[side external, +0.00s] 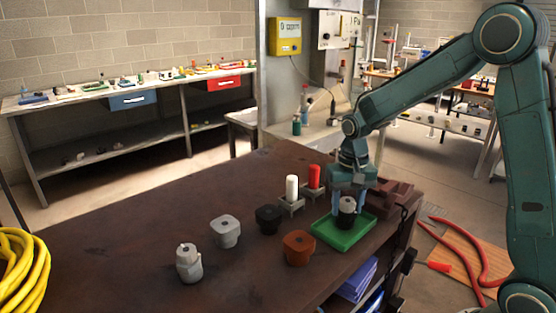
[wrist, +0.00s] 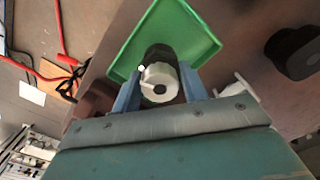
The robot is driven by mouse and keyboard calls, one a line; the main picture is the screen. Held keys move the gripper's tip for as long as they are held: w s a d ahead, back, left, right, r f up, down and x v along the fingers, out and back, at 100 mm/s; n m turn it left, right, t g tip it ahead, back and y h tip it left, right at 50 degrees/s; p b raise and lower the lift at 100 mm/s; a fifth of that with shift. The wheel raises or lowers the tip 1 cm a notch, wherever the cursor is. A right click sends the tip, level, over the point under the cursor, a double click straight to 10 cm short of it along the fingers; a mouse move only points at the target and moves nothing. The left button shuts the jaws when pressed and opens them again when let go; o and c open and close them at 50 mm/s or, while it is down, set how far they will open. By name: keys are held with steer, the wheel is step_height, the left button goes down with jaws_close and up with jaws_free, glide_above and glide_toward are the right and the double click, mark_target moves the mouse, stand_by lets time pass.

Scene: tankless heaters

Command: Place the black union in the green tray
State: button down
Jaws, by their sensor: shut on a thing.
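The black union (side external: 346,218) has a dark body and a pale grey top. My gripper (side external: 348,192) is shut on it and holds it upright over the green tray (side external: 326,238). In the wrist view, the union's pale end (wrist: 160,82) sits between the two blue fingers of my gripper (wrist: 158,88), and its dark body points toward the green tray (wrist: 196,30). The union's lower end is within the tray's outline in both views. I cannot tell whether it touches the tray floor. The rest of the tray looks empty.
Left of the tray stand an orange fitting (side external: 298,248), another black fitting (side external: 268,219), a grey fitting (side external: 225,231) and a pale fitting (side external: 188,263). White (side external: 292,188) and red (side external: 314,177) cylinders stand in holders behind.

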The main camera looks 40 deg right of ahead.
steer(key=shift+f, duration=0.45)
steer(key=c, duration=0.7)
jaws_free()
steer(key=shift+r, duration=0.1)
step_height(320, 180, up, 14)
steer(key=shift+f, duration=0.2)
steer(key=shift+s, duration=0.1)
